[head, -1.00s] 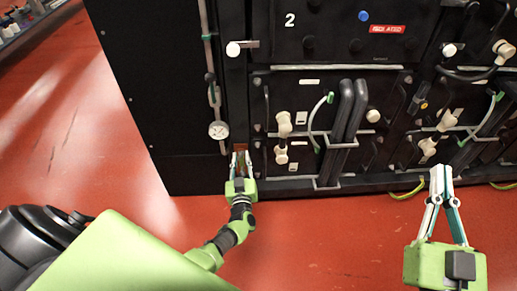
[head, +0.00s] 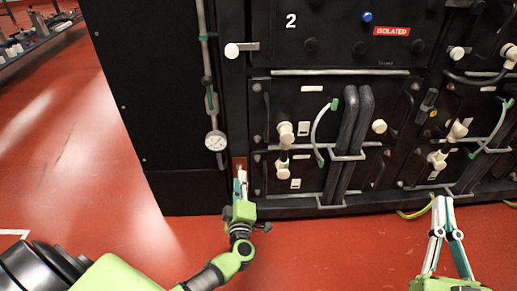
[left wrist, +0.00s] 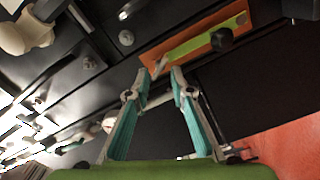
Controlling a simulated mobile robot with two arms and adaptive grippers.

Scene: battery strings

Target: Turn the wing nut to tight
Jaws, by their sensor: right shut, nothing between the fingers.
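An orange-brown plate (left wrist: 190,48) shows in the left wrist view, with a green-yellow strip (left wrist: 195,43) along it and a dark knob-like piece (left wrist: 222,40) on its lower edge. A small pale piece (left wrist: 160,66) sits at the strip's near end, by my fingertips. I cannot tell which piece is the wing nut. In the head view the plate (head: 240,162) is small, low on the cabinet's post. My left gripper (head: 240,178) is at the plate, its fingers (left wrist: 162,75) narrowly apart; contact is unclear. My right gripper (head: 442,203) is shut and empty, in front of the cabinet.
The red floor (head: 50,150) is clear at left.

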